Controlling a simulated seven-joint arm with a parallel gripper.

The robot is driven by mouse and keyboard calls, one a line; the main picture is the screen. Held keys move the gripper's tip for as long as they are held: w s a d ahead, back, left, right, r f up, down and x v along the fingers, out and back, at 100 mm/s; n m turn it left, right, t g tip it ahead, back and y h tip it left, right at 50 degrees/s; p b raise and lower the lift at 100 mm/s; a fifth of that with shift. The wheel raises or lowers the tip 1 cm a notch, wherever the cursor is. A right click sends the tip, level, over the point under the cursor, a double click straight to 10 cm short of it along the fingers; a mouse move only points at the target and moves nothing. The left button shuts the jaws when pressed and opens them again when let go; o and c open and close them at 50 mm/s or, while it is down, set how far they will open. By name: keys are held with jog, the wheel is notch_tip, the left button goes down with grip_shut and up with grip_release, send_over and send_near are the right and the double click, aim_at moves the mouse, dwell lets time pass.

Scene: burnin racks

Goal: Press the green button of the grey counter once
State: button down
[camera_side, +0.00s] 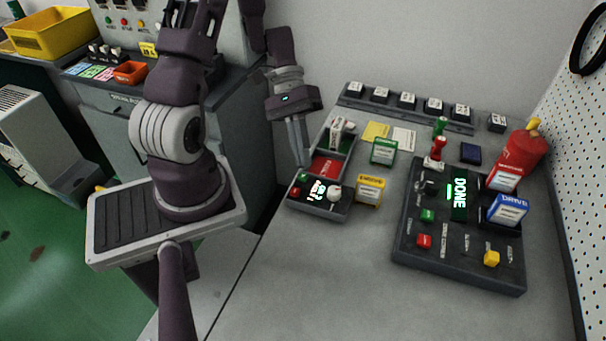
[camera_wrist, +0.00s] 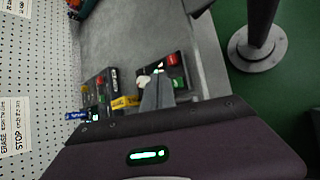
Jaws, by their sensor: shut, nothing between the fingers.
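The grey counter (camera_side: 322,209) is a small dark-grey box on the bench, with a lit display (camera_side: 318,191), a green button (camera_side: 303,177), a red button (camera_side: 295,192) and a white knob (camera_side: 334,193). My gripper (camera_side: 304,162) is shut and empty, its fingers pointing down. In the side view its tips are just above the green button; a small gap seems to show, though contact is hard to judge.
A red block (camera_side: 327,166) sits in the tray behind the counter; a yellow box (camera_side: 369,189) stands at its right. Further right, a larger dark panel (camera_side: 405,249) shows DONE and has its own green button (camera_side: 427,215). The front bench (camera_side: 320,270) is clear.

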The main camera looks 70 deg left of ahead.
aim_at(302, 173)
jog(key=shift+r, duration=2)
jog(key=shift+d+r, duration=0.15)
jog(key=shift+r, duration=0.1)
jog(key=s+d+r+m+t+y, duration=0.3)
jog(key=d+r+y, duration=0.1)
jog(key=r, duration=0.3)
jog(key=s+d+r+m+t+y, duration=0.4)
jog(key=r+y, duration=0.1)
jog(key=r, duration=0.3)
jog(key=shift+s+d+r, duration=0.15)
jog(key=shift+s+r, duration=0.05)
jog(key=shift+r, duration=0.1)
